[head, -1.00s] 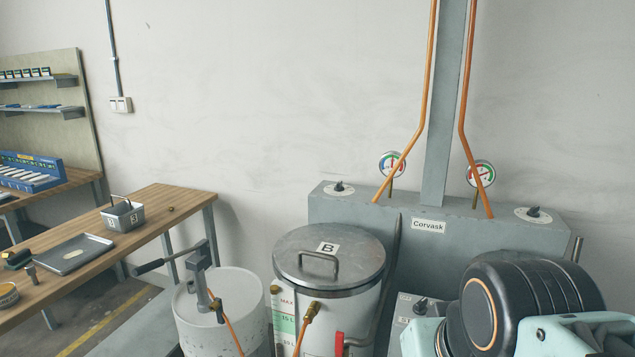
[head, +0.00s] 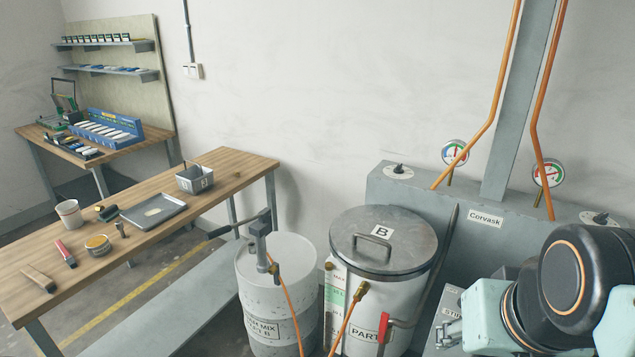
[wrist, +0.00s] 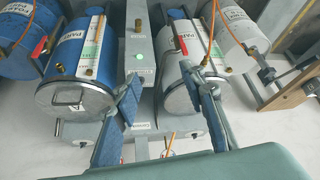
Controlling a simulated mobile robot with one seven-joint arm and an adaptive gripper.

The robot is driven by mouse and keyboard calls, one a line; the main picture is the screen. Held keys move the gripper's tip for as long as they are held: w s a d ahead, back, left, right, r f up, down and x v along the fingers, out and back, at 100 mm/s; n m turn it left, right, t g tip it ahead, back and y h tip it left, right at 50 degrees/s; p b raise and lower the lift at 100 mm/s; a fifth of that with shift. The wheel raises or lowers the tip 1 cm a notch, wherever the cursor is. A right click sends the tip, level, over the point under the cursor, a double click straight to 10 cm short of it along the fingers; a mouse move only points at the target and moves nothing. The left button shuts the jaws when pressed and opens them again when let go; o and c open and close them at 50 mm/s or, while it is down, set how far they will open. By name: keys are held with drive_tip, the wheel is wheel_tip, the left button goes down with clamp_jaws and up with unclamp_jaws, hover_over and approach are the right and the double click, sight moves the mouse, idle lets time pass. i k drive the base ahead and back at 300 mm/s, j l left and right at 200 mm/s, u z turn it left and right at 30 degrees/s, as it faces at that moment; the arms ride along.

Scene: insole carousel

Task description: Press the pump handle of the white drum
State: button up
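The white drum (head: 277,295) stands on the floor to the left of the lidded tank B (head: 385,290) in the head view. Its grey pump head (head: 260,245) rises from the top, and the pump handle (head: 238,223) sticks out to the left, raised near level, with a dark grip at its end. An orange hose (head: 287,298) hangs from the pump. In the wrist view, a white drum (wrist: 238,32) is at the upper right. My gripper (wrist: 170,82) is open and empty, its fingers apart in front of the tanks, away from the pump handle.
A wooden bench (head: 80,292) stands left of the drum with a tray (head: 153,210), a metal box (head: 195,179) and small tools. The grey Corvask cabinet (head: 470,240) is behind tank B. Floor shows between bench and drum.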

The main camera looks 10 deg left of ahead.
sight(212, 235)
drive_tip(key=i+j+u, duration=0.3)
drive_tip(key=i+j, duration=0.55)
drive_tip(key=i+j+u, duration=0.3)
drive_tip(key=i+j, duration=0.45)
drive_tip(key=i, duration=0.15)
drive_tip(key=k+l+u, duration=0.2)
drive_tip(key=l, duration=0.2)
drive_tip(key=i+j+z, duration=0.2)
drive_tip(key=j, duration=0.2)
